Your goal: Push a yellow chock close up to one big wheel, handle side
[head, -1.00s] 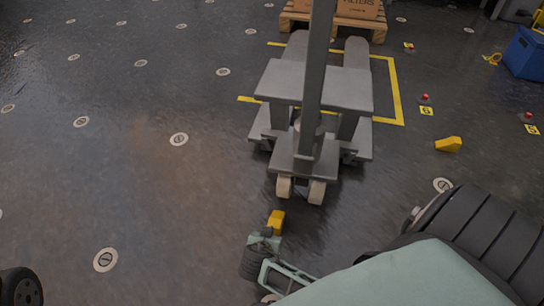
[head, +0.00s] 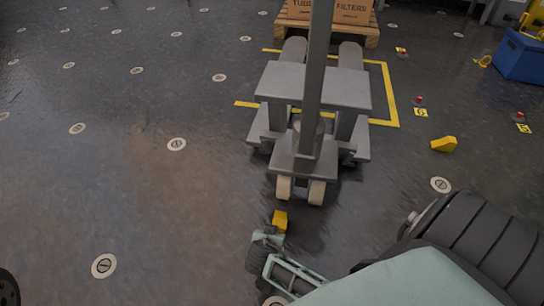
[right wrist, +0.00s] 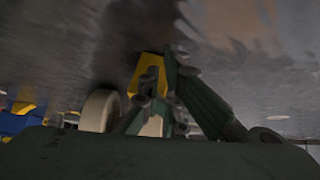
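A yellow chock (head: 280,220) lies on the floor just in front of the pallet jack's two cream big wheels (head: 284,188) on the handle side. A small gap of floor shows between chock and wheels in the head view. My right gripper (head: 268,238) is low at the floor, right behind the chock. In the right wrist view its fingers (right wrist: 165,95) come together, looking shut, and the chock (right wrist: 151,72) is just beyond them, at or near contact. A cream wheel (right wrist: 98,110) shows left of it. A second yellow chock (head: 444,144) lies farther right. My left gripper is not in view.
The grey pallet jack (head: 315,85) stands over a yellow floor outline (head: 391,95), its handle rising toward me. A pallet with boxes (head: 350,12) is behind. A blue bin (head: 522,57) and red-topped markers (head: 419,101) are at right. The floor at left is clear.

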